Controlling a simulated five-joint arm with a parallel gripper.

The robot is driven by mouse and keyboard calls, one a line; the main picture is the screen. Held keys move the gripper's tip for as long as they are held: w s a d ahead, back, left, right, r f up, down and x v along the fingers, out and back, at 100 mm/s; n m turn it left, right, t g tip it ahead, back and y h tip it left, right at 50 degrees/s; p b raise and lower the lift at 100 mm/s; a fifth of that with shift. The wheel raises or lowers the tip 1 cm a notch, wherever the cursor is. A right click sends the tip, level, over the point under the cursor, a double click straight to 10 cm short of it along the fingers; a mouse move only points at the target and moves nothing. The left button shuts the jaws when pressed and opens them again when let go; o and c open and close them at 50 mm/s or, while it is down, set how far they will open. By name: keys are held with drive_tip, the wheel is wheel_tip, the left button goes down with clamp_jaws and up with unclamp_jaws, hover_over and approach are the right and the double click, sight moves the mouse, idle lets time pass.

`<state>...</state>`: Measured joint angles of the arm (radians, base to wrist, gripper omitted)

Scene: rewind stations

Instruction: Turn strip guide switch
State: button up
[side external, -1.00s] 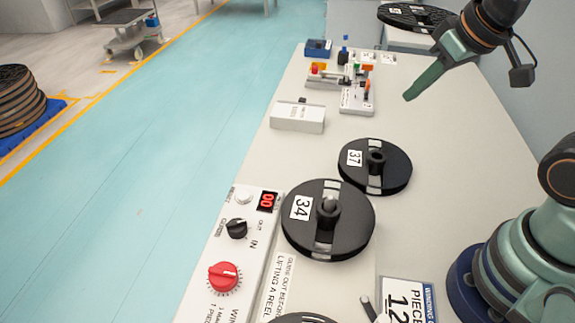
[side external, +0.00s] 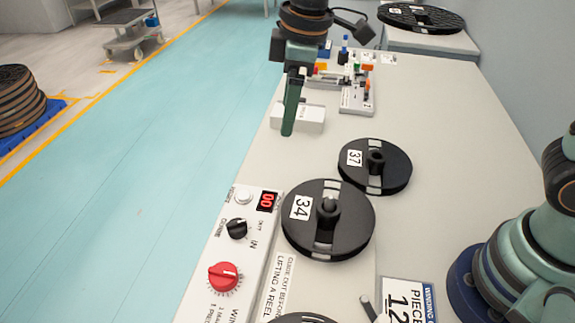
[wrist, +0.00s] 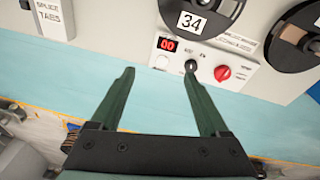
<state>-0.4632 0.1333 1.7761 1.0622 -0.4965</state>
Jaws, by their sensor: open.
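The guide switch (side external: 237,228) is a small black knob on the white control panel, with OUT and IN marked beside it. I cannot tell clearly which mark it points at. It also shows in the wrist view (wrist: 191,66), beyond the tip of the right finger. My gripper (side external: 289,133) has green fingers pointing down over the white box, well beyond the panel in the side view. In the wrist view my gripper (wrist: 158,73) is open and empty, apart from the switch.
A red knob (side external: 223,277), a white button (side external: 242,196) and a red display (side external: 267,201) reading 00 share the panel. Reel 34 (side external: 352,233) and reel 37 (side external: 398,176) lie close by. A white box (side external: 311,119) stands behind. The table's left edge borders open blue floor.

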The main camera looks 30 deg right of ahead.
sight(236, 223)
drive_tip(key=a+f+n+g+h, duration=0.1)
drive_tip(key=a+f+n, duration=0.25)
drive_tip(key=a, duration=0.25)
drive_tip(key=a+f+n+g, duration=0.1)
drive_tip(key=a+f+n, duration=0.1)
drive_tip(key=a+f, duration=0.4)
drive_tip(key=f, duration=0.7)
drive_tip(key=s+f, duration=0.1)
drive_tip(key=f, duration=0.2)
drive_tip(key=shift+a+f, duration=0.3)
clamp_jaws()
drive_tip(key=shift+m, duration=0.25)
drive_tip(key=m, duration=0.5)
drive_tip(key=shift+m, duration=0.3)
drive_tip(key=m, duration=0.5)
drive_tip(key=shift+m, duration=0.3)
